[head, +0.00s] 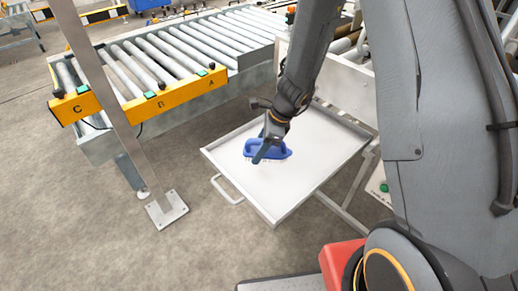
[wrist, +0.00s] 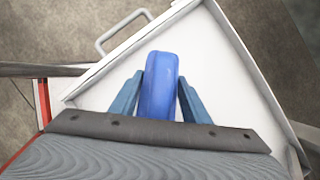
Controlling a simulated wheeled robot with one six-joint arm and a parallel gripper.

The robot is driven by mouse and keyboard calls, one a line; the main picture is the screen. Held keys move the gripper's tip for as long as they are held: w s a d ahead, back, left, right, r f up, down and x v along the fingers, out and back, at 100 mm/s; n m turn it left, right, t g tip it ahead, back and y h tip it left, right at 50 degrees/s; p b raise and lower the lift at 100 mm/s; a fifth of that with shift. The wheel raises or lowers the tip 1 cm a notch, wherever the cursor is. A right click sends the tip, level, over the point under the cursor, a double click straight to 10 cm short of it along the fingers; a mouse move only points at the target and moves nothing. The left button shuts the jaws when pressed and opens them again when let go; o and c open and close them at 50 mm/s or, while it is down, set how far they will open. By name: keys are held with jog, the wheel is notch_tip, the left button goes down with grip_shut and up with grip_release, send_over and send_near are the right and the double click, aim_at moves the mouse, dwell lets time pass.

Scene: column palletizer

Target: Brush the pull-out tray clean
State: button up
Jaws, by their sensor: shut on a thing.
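The pull-out tray (head: 310,168) is a shallow white tray with raised rims and a handle (head: 226,193) on its front left side. It is pulled out, and the part of its floor that I can see looks bare. My gripper (head: 262,150) is shut on a blue brush (head: 280,151) over the left half of the tray. The brush's pale bristles point down at the tray floor; I cannot tell whether they touch it. In the wrist view the brush (wrist: 158,84) sits between the two blue-grey fingers, with the tray's handle (wrist: 122,30) beyond it.
A roller conveyor (head: 165,60) with a yellow front panel marked C, B and A (head: 140,95) stands at the left. A steel post (head: 105,90) on a bolted foot plate (head: 166,209) rises left of the tray. The concrete floor in front is clear.

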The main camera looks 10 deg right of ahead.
aim_at(254, 172)
jog(key=shift+f+b, duration=4)
jog(key=shift+f, duration=0.15)
jog(key=shift+a+r, duration=0.2)
jog(key=shift+r, duration=0.1)
jog(key=shift+c, duration=0.4)
jog(key=s+a, duration=0.2)
jog(key=a, duration=0.1)
jog(key=shift+f, duration=0.15)
jog(key=shift+c, duration=0.6)
jog(key=shift+s, duration=0.2)
jog(key=shift+w+d+f, duration=0.1)
jog(key=shift+w+d, duration=0.05)
jog(key=shift+w, duration=0.1)
jog(key=d, duration=0.1)
jog(key=w+d, duration=0.1)
jog(key=d, duration=0.1)
jog(key=shift+w, duration=0.3)
jog(key=shift+w+d+r+p, duration=0.2)
jog(key=shift+p, duration=0.15)
notch_tip(254, 172, up, 2)
jog(key=shift+s+r+p, duration=0.1)
jog(key=shift+r+p, duration=0.15)
jog(key=shift+p, duration=0.65)
jog(key=shift+a+r+p, duration=0.2)
jog(key=shift+r+p, duration=0.5)
jog(key=shift+p, duration=0.05)
notch_tip(254, 172, up, 4)
jog(key=p, duration=0.4)
jog(key=shift+d, duration=0.1)
